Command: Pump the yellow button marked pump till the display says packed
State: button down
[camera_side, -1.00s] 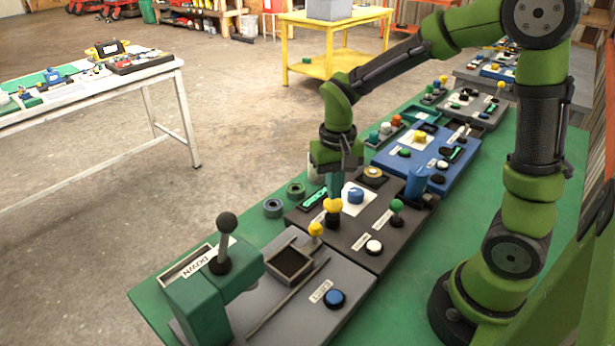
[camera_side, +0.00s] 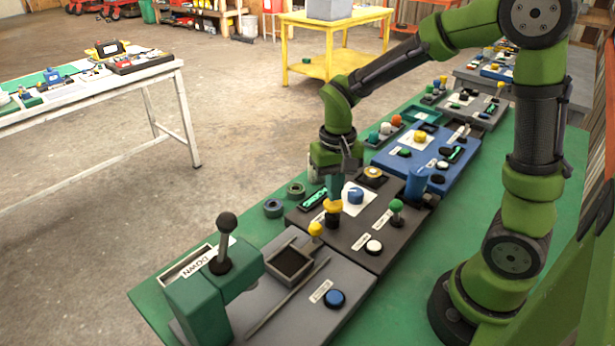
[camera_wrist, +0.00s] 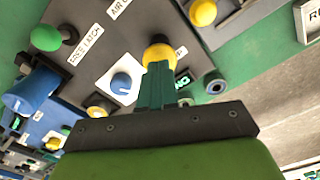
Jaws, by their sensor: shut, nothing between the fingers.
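The yellow button (camera_side: 333,207) stands on a dark grey panel (camera_side: 350,232) and has a dark base. My gripper (camera_side: 334,198) points down at it, fingers shut and empty, with the tips at the button's top and apparently touching it. In the wrist view the fingertips (camera_wrist: 157,68) overlap the near part of the yellow button (camera_wrist: 158,50). A small display with green lit characters (camera_side: 313,198) lies left of the button. It also shows in the wrist view (camera_wrist: 183,78), partly hidden by the fingers, and its full word cannot be read.
On the same panel are a blue dial (camera_side: 355,195), a green-topped knob (camera_side: 396,206) and a white button (camera_side: 374,246). A green press with a black-knobbed lever (camera_side: 223,258) and a smaller yellow knob (camera_side: 315,229) stand nearer. Two ring-shaped pieces (camera_side: 273,208) lie left of the panel.

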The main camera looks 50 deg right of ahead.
jog(key=shift+f, duration=1.25)
jog(key=shift+r, duration=3.8)
jog(key=shift+f, duration=0.2)
jog(key=s+a+r+n+t+y, duration=0.2)
jog(key=s+a+r+t, duration=0.1)
jog(key=s+r+t, duration=0.4)
jog(key=s+r, duration=0.1)
jog(key=s, duration=0.2)
jog(key=shift+a+r, duration=0.25)
jog(key=shift+r, duration=0.1)
